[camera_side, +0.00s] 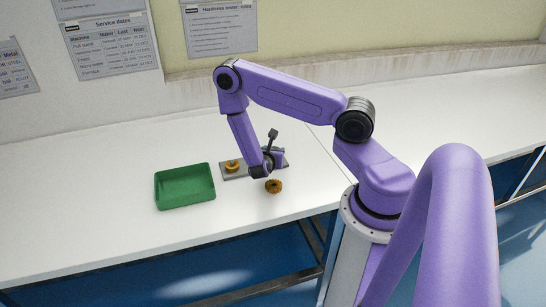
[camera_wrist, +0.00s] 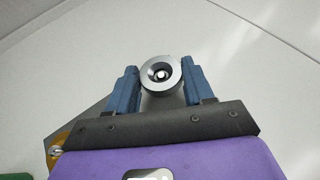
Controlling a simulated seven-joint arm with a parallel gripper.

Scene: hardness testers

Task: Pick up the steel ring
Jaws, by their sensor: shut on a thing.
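The steel ring (camera_wrist: 152,66) is a shiny round piece with a dark hole, in the wrist view. It sits between the two blue fingers of my gripper (camera_wrist: 161,84), which is shut on it. A small bright round spot shows inside the hole; I cannot tell whether it is a peg top. In the side view my gripper (camera_side: 274,160) is low over the right part of a grey plate (camera_side: 237,175). The ring cannot be made out there. I cannot tell whether it is clear of the plate.
A brass-coloured round piece (camera_side: 232,166) is on the left part of the plate. Another brass-coloured toothed piece (camera_side: 274,186) lies on the white table in front of the plate. A green tray (camera_side: 185,201) stands to the left. The table is clear further left and right.

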